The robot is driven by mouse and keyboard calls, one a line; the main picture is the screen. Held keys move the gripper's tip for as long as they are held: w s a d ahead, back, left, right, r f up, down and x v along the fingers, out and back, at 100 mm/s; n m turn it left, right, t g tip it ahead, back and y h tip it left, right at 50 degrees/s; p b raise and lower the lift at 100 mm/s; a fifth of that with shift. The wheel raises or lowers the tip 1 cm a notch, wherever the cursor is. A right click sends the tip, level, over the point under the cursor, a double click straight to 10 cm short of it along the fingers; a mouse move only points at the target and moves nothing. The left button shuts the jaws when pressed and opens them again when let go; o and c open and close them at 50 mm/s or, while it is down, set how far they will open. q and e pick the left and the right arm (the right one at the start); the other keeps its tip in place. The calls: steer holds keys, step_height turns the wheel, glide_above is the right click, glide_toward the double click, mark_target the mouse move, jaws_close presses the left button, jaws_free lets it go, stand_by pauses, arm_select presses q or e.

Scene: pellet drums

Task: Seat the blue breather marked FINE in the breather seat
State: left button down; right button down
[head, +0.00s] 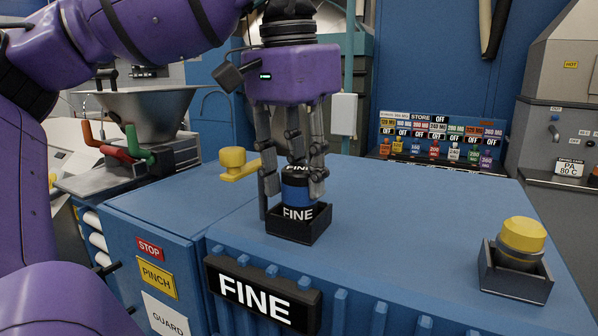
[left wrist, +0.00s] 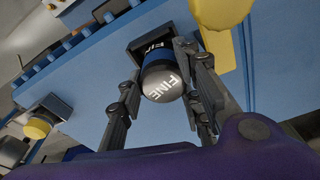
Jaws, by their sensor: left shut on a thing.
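The blue breather (head: 297,195) marked FINE stands upright, with a blue band and black bands lettered in white. In the left wrist view the breather (left wrist: 162,82) shows its grey top marked FINE. My left gripper (head: 291,185) points down and is shut on it, fingers on either side. The breather's lower end is inside a dark, square, open-topped holder (head: 290,232) on the blue surface. The holder's walls hide the base, so I cannot tell whether it touches the bottom. A black FINE plate (head: 262,293) is on the blue front below. My right gripper is not in view.
A yellow-topped part (head: 522,235) sits in another dark holder (head: 516,283) at the right. A yellow handle (head: 236,163) stands just left of my gripper. A colored store rack (head: 440,140) is at the back. The blue surface (head: 415,220) between the holders is clear.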

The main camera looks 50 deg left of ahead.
arm_select(q)
steer(key=shift+f, duration=0.25)
steer(key=c, duration=1.5)
jaws_free()
steer(key=shift+w, duration=0.1)
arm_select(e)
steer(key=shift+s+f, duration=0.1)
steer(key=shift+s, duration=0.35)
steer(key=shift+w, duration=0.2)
arm_select(q)
steer(key=shift+r, duration=0.35)
steer(key=r, duration=0.3)
steer(key=s+r+p, duration=0.1)
steer(key=r, duration=0.7)
steer(key=shift+s+r+p, duration=0.1)
steer(key=shift+s+p, duration=0.15)
steer(key=shift+p, duration=0.15)
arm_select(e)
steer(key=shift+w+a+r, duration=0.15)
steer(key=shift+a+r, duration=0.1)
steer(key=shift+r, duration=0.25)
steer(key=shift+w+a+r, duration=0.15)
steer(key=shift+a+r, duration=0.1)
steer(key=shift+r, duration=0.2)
